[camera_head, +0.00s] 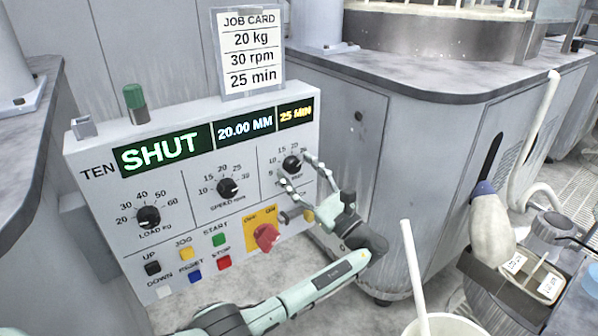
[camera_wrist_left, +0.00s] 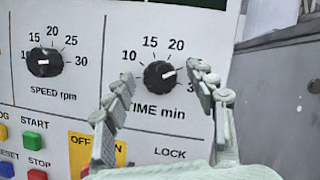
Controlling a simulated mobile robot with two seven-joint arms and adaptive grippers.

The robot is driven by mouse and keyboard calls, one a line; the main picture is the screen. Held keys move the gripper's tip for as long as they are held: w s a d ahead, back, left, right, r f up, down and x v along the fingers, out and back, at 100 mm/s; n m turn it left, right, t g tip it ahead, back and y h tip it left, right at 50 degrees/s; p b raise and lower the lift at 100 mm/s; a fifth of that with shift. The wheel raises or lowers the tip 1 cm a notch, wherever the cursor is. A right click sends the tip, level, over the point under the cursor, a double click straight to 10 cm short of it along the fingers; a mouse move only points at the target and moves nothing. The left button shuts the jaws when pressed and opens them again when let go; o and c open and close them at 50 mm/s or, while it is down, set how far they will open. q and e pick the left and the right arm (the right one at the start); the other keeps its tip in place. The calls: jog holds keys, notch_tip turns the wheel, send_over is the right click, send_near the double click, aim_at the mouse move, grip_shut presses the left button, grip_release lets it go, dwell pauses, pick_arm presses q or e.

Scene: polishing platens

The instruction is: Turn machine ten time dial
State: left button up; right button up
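The time dial of machine ten (camera_head: 291,164) is a round black knob at the right of the panel. In the left wrist view the dial (camera_wrist_left: 158,75) sits above the words TIME min, its white mark pointing right and slightly up. The display (camera_head: 296,114) reads 25 MIN. My left gripper (camera_head: 297,169) is open in front of the panel. In the left wrist view its fingertips (camera_wrist_left: 161,77) are either side of the dial, with gaps showing. The right finger covers part of the scale. My right gripper is out of view.
The job card (camera_head: 250,50) reads 20 kg, 30 rpm, 25 min. The speed dial (camera_head: 228,188) and load dial (camera_head: 148,217) are to the left. A red switch (camera_head: 266,236) on a yellow plate and coloured buttons sit below. A white tub (camera_head: 446,325) stands at the front.

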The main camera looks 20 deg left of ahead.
pick_arm(q)
jog(key=shift+s+d, duration=0.1)
jog(key=shift+d, duration=0.05)
jog(key=v, duration=1.1)
jog(key=shift+s+d+f, duration=0.15)
jog(key=shift+d, duration=0.1)
